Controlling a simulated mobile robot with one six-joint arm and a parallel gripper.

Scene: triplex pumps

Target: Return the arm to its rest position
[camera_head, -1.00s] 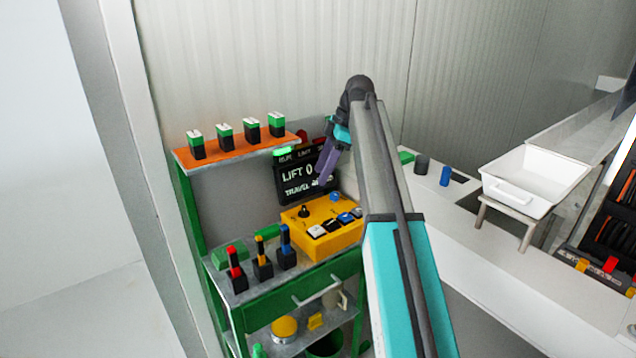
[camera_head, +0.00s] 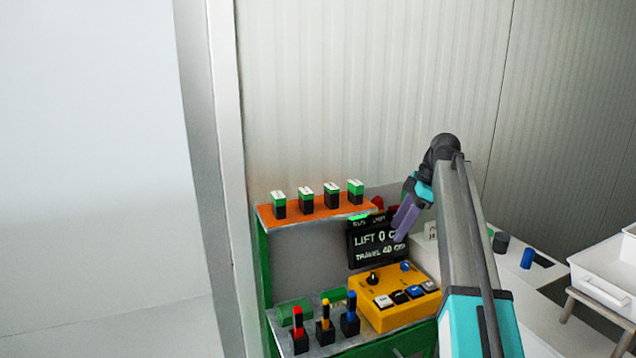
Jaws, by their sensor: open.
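My arm reaches up from the bottom right, with teal and grey links and a dark wrist joint at its top. My gripper (camera_head: 405,222) hangs from that wrist, tilted down and to the left, and shows purple. It is in front of the black display (camera_head: 372,246), which reads "LIFT 0" and "TRAVEL 40". I see nothing held in it. Its far side and exact fingertips are hard to make out. It appears apart from the yellow control box (camera_head: 397,303) below it.
A green cart carries an orange shelf (camera_head: 290,213) with several green-and-black blocks. Red, yellow and blue-topped black holders (camera_head: 325,325) stand on its lower top. A white tray (camera_head: 605,272) on a stand is at right. A blue cylinder (camera_head: 527,258) stands on the white counter. Corrugated wall stands behind.

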